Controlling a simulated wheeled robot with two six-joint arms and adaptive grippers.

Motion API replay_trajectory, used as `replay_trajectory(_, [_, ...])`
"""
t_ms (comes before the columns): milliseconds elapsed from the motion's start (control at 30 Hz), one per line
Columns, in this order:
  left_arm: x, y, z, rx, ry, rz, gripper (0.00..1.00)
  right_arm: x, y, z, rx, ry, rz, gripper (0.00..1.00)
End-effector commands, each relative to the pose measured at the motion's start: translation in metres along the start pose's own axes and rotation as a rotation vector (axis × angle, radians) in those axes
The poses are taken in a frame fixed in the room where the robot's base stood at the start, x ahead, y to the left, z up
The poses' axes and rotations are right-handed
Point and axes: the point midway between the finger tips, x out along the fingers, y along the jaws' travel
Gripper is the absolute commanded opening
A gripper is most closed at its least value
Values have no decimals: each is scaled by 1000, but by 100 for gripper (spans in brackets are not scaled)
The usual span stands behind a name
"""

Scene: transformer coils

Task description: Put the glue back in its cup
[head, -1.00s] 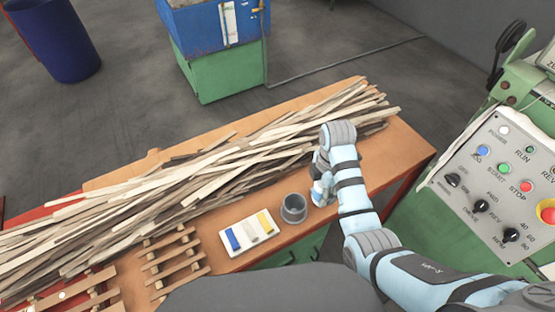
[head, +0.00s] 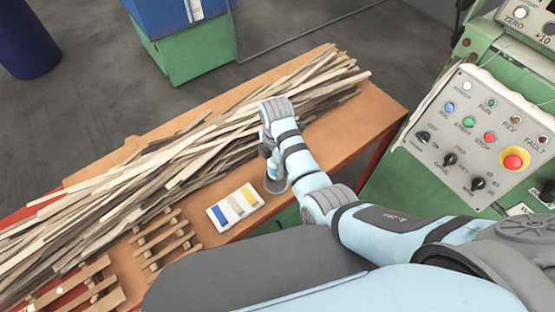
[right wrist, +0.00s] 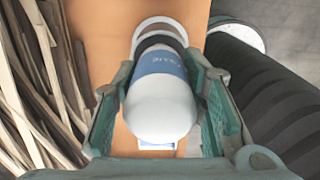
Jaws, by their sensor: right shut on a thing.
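My right gripper (head: 270,163) is shut on the glue bottle (right wrist: 160,105), a white bottle with a blue label that fills the space between the two fingers in the right wrist view. In the head view, a small part of the bottle (head: 272,170) shows below the gripper, directly over the grey cup (head: 275,187). The cup stands on the table near its front edge, partly covered by my gripper and the bottle. In the right wrist view, a pale rim shows beyond the bottle. I cannot tell whether the bottle's end is inside the cup or just above it. My left gripper is out of view.
A white tray (head: 216,224) with blue, grey and yellow blocks lies left of the cup. A long heap of wooden strips (head: 150,180) covers the table's back. Wooden racks (head: 160,240) stand at left. A green machine with a control panel (head: 480,130) is at right.

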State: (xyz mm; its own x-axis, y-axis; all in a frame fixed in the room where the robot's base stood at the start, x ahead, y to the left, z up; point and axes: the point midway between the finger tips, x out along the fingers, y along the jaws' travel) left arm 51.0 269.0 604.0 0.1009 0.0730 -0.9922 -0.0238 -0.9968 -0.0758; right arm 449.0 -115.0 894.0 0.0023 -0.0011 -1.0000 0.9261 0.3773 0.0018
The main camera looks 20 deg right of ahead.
Motion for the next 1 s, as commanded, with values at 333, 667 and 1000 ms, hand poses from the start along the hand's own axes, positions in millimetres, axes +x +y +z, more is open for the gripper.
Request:
replay_trajectory(333, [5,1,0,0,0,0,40,9,0,1,2,-1,0,8])
replay_trajectory(667, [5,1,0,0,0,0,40,9,0,0,1,0,0,62])
replay_trajectory(1000, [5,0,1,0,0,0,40,-6,1,0,1,-1,4,62])
